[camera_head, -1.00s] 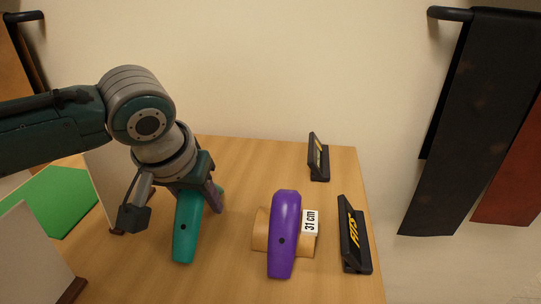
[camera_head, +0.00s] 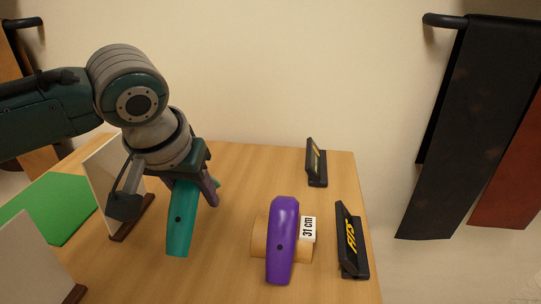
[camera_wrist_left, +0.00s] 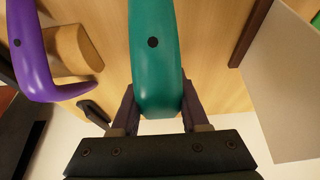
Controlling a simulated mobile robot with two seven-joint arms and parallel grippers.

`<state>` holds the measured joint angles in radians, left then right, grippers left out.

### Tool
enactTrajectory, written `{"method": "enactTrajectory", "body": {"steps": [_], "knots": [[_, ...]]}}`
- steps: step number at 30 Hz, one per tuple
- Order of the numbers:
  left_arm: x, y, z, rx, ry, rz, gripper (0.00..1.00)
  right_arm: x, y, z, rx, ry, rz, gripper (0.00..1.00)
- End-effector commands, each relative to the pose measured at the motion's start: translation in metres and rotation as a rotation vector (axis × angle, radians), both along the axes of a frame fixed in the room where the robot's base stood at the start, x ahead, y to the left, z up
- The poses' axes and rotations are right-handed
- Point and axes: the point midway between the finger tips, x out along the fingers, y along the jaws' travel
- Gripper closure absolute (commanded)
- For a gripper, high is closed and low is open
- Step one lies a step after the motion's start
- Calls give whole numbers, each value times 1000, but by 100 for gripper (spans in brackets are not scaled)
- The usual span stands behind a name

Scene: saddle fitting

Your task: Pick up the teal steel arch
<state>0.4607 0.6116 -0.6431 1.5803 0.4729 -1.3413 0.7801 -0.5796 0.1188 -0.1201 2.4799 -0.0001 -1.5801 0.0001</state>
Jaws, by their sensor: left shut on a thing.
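The teal steel arch (camera_head: 180,232) is at the left of the table in the head view, with a dark hole in its face. My left gripper (camera_head: 196,190) is shut on it from above, near its top. In the left wrist view the arch (camera_wrist_left: 155,60) runs between the two fingers of my left gripper (camera_wrist_left: 158,112). Whether its lower end touches the table cannot be told. My right gripper is in neither view.
A purple arch (camera_head: 283,235) sits over a tan wooden block (camera_head: 260,238) labelled 31 cm (camera_head: 308,229). Black signs (camera_head: 351,245) (camera_head: 315,163) stand at the right. White panels (camera_head: 108,178) and a green mat (camera_head: 48,208) are left.

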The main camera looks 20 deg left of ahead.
Motion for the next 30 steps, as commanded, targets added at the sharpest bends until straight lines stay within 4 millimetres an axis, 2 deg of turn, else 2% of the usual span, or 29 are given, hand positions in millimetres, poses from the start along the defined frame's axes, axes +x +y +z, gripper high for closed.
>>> {"method": "enactTrajectory", "body": {"steps": [1, 12, 18, 26, 29, 30], "knots": [[2, 0, 17, -1, -6, -1, 100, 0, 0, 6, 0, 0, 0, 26], [2, 0, 126, -2, -9, -2, 100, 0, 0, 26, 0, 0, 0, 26], [1, 0, 160, -1, -4, 0, 100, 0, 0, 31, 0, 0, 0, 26], [0, -6, 182, -2, -4, -12, 100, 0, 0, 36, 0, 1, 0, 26], [-2, -20, 210, 1, -10, -43, 100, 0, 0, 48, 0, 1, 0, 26], [-5, -27, 225, 3, -11, -61, 100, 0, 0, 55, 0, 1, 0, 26]]}}
